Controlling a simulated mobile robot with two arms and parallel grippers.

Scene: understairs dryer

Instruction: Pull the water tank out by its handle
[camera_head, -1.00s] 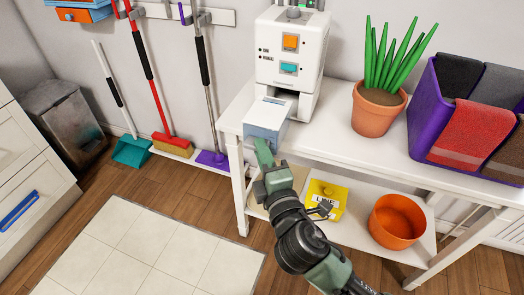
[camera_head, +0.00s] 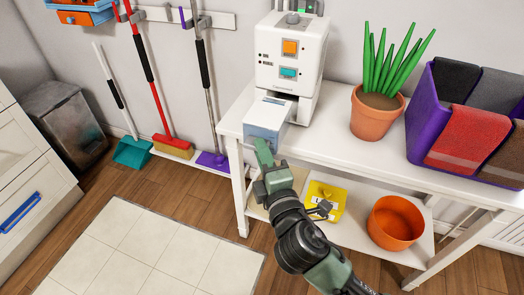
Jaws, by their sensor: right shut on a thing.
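The water tank (camera_head: 267,114) is a pale blue-white box at the foot of the white machine (camera_head: 293,58) on the white table. It sticks out of the machine's front toward me, over the table's front edge. My right gripper (camera_head: 264,153) is at the tank's front face, low down, and is shut on its handle. The handle is hidden behind the green fingers. My left gripper is not in view.
On the table (camera_head: 334,147) stand a potted plant (camera_head: 373,113) and a purple bin with towels (camera_head: 422,118). The lower shelf holds a yellow box (camera_head: 327,198) and an orange pot (camera_head: 396,222). Brooms hang at left; the tiled floor patch (camera_head: 150,250) is clear.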

